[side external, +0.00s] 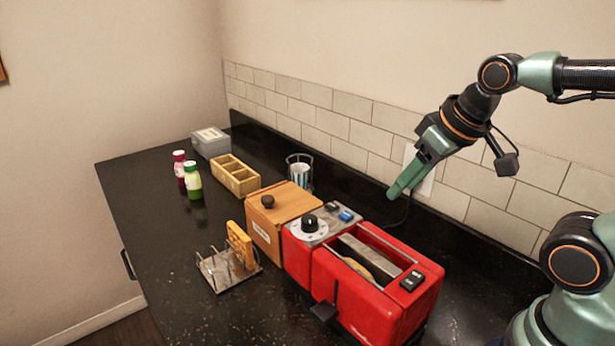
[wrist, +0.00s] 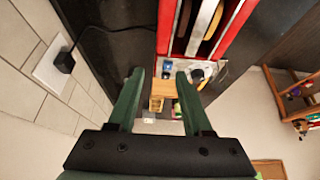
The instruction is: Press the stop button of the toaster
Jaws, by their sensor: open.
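The red toaster (side external: 375,310) stands on the black counter, with bread in its slots. Its grey panel (side external: 345,228) carries a black knob (side external: 309,223), a blue button (side external: 346,216) and a darker button (side external: 331,207). A black switch block (side external: 412,281) sits on its right end. I cannot read which button is stop. My gripper (side external: 393,194) is open and empty, tilted down, above and behind the toaster, touching nothing.
A wooden box (side external: 282,207) with a dark knob adjoins the toaster's left end. A rack with toast (side external: 230,268) stands in front. A glass (side external: 299,171), a divided tray (side external: 236,175) and bottles (side external: 193,180) stand farther left. The tiled wall with an outlet (side external: 420,172) runs behind.

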